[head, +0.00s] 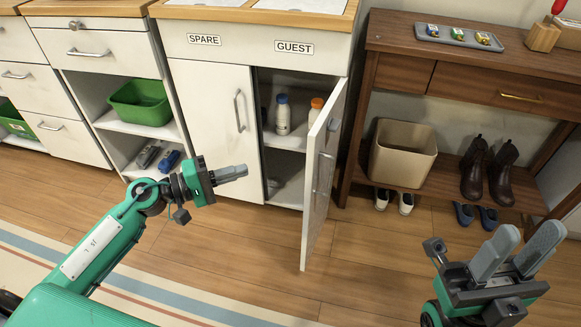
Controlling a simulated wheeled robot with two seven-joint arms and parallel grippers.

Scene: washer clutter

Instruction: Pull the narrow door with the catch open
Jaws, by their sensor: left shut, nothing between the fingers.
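The narrow door (321,180) of the white cabinet stands swung open, its free edge out over the floor, with a handle (325,172) on its outer face. A small grey piece (334,125) near its top looks like the catch. The wider door (213,115) to its left is closed. My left gripper (243,171) is shut and empty, in front of the closed door and left of the open one, apparently touching neither. My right gripper (530,231) is open and empty at the lower right, well away from the door.
White bottles (283,114) stand inside the cabinet. To the right, a brown console table (400,70) has a beige bin (402,153) and boots (488,170) on its low shelf. Shoes (393,201) lie at its front. The wooden floor (370,260) between my grippers is clear.

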